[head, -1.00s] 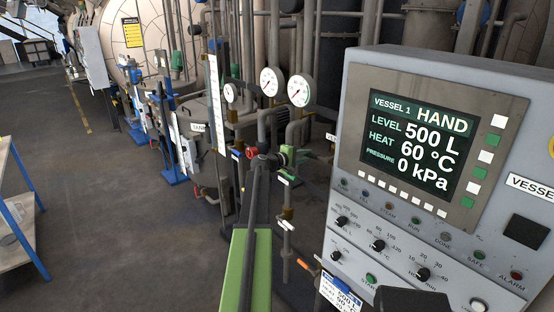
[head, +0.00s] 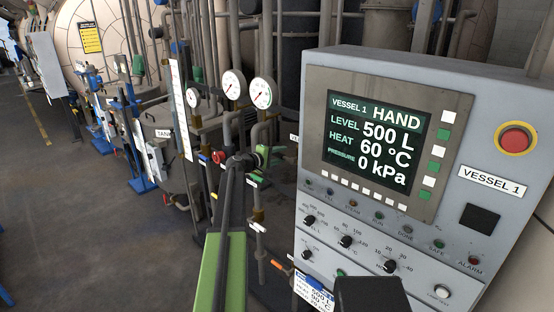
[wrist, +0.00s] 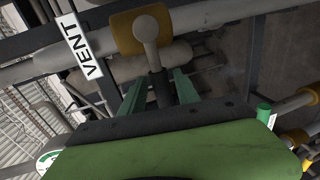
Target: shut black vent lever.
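In the wrist view, the black vent lever (wrist: 157,86) runs from a grey rounded stem on the vent valve (wrist: 126,34), which has a yellow-brown body on a grey pipe. A white VENT label (wrist: 80,46) hangs just left of the valve. My gripper (wrist: 158,76) has its two green fingers apart, one on each side of the lever. I cannot tell whether either finger touches it. In the head view my arm reaches forward to the pipework left of the control panel, and the lever is hidden or too small to make out there.
The grey control panel (head: 470,110) stands close on the right; its screen (head: 375,140) reads HAND, 500 L, 60 °C, 0 kPa. Open floor (head: 70,220) lies to the left.

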